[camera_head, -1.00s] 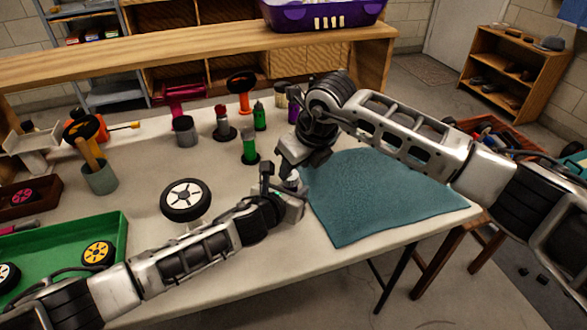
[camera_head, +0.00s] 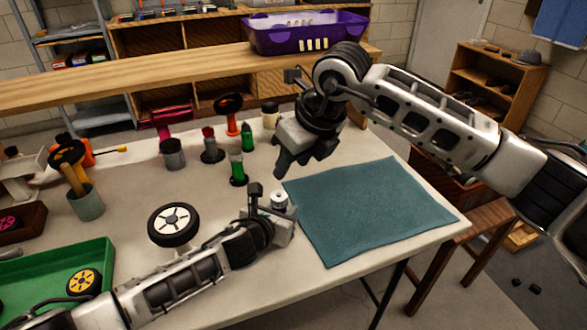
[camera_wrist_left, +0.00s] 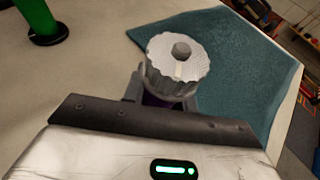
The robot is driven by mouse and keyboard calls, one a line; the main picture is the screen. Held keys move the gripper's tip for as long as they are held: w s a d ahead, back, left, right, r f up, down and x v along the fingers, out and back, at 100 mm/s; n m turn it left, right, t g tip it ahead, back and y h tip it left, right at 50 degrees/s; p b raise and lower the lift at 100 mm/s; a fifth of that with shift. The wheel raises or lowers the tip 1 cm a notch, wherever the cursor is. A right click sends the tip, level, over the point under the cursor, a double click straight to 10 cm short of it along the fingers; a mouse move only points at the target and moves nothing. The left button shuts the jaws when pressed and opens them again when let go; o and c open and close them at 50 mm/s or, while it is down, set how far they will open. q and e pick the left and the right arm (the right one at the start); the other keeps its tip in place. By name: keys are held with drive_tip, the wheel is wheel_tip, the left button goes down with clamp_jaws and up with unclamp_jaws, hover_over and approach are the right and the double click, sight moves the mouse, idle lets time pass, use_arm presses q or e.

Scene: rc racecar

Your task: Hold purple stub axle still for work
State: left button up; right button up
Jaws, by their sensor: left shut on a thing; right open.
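My left gripper (camera_head: 278,212) is low over the table, left of the teal mat, shut on the purple stub axle. In the left wrist view only a small purple part of the stub axle (camera_wrist_left: 156,101) shows between the jaws. A pale ridged round nut (camera_wrist_left: 180,58) with a grey hex end in its middle sits on top of it. This pale top (camera_head: 279,198) also shows in the head view. My right gripper (camera_head: 287,166) is open, pointing down, above and apart from the nut. Its finger gap is hard to see.
The teal mat (camera_head: 365,205) lies flat and bare at the right. A black wheel (camera_head: 173,224) lies left of my left gripper. Green bottles (camera_head: 238,168) stand behind. A green tray (camera_head: 60,280) is at the left front. A purple basket (camera_head: 305,35) is on the back shelf.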

drive_tip(key=s+a+r+m+g+y, duration=0.2)
drive_tip(key=s+a+r+m+y, duration=0.7)
drive_tip(key=y, duration=0.6)
drive_tip(key=w+d+f+m+t+h, duration=0.25)
drive_tip(key=d+m+t, duration=0.3)
drive_tip(key=m, duration=0.35)
drive_tip(key=w+d+f+m+t+h, duration=0.15)
drive_tip(key=w+d+m+t, duration=0.35)
drive_tip(key=m, duration=0.5)
drive_tip(key=m+g+h, duration=0.2)
drive_tip(key=m+h, duration=0.4)
drive_tip(key=m, duration=0.2)
approach(280, 197)
drive_tip(key=shift+t, duration=0.25)
drive_tip(key=x, duration=0.8)
drive_tip(key=shift+w+a+f, duration=0.15)
drive_tip(key=shift+f, duration=0.15)
drive_tip(key=c, duration=0.7)
